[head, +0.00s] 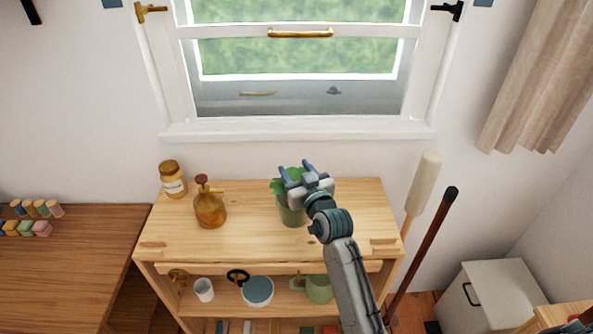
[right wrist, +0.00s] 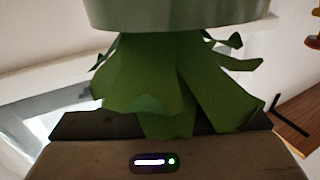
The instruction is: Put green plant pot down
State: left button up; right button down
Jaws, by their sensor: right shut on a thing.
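The green plant pot (head: 291,215) with its leafy plant (head: 278,187) is at the right part of the wooden shelf unit's top, below the window. My right gripper (head: 295,171) reaches over it from the front right and is shut on it. The arm hides part of the pot, and I cannot tell whether its base touches the top. In the right wrist view the pot's pale green wall (right wrist: 180,14) and dark green leaves (right wrist: 170,85) fill the space before the gripper. My left gripper is not in view.
An amber pump bottle (head: 210,206) and a brown jar (head: 172,180) stand on the left of the shelf top (head: 250,240). The top's middle is clear. Mugs and a bowl (head: 257,291) sit on the shelf below. Two long handles (head: 424,185) lean at the right.

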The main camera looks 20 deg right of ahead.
jog(key=c, duration=0.8)
grip_release()
jog(key=shift+f, duration=0.1)
jog(key=shift+c, duration=0.2)
jog(key=shift+o, duration=1.1)
jog(key=shift+w, duration=0.15)
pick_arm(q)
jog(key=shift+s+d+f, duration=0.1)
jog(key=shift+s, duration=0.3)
pick_arm(e)
jog(key=shift+r, duration=0.3)
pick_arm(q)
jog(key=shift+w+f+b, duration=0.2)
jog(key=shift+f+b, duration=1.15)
pick_arm(e)
jog(key=s+d, duration=0.1)
jog(key=s, duration=1.1)
jog(key=shift+d, duration=0.2)
jog(key=shift+f, duration=0.15)
